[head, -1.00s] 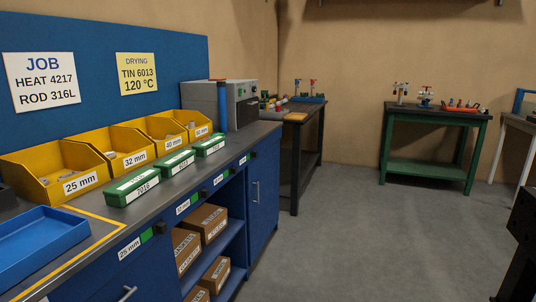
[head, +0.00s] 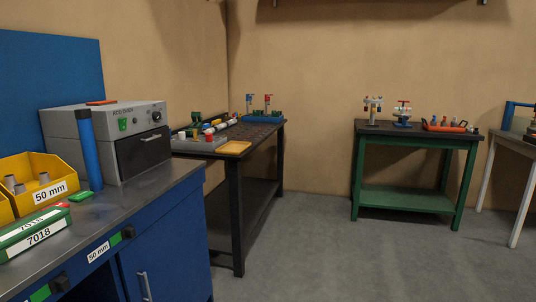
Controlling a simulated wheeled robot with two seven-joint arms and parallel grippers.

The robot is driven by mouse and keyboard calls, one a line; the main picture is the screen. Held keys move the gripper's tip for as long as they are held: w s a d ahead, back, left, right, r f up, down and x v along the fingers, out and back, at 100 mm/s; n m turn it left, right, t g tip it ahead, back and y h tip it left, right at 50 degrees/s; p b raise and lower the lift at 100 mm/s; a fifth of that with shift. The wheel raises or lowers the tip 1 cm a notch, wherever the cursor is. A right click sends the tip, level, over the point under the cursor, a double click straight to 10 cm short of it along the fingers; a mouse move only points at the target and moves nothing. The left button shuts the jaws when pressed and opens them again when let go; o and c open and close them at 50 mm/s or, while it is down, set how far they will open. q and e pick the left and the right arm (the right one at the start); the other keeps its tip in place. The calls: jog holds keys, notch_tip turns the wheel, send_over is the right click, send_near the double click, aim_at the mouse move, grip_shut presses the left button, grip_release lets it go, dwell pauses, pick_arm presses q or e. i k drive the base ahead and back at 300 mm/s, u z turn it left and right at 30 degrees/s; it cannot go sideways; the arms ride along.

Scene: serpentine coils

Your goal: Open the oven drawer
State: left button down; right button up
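The oven (head: 108,135) is a grey box on the far end of the blue workbench at the left of the head view. Its front has a green switch, a round black knob and a dark front panel (head: 142,153) with a pale handle strip near its top. The front panel looks shut. A blue cylinder (head: 88,150) stands upright in front of the oven's left part and hides some of it. An orange-red flat item (head: 101,102) lies on top of the oven. Neither of my grippers is in view.
A yellow bin (head: 36,184) and a green box (head: 34,233) stand on the workbench (head: 135,205). A dark table (head: 250,136) with a yellow tray stands beyond. A green table (head: 412,133) stands at the back. The grey floor (head: 340,255) is clear in the middle and right.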

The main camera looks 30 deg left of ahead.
aim_at(136, 154)
jog(key=u, duration=0.4)
jog(key=i, duration=1.55)
jog(key=u, duration=1.1)
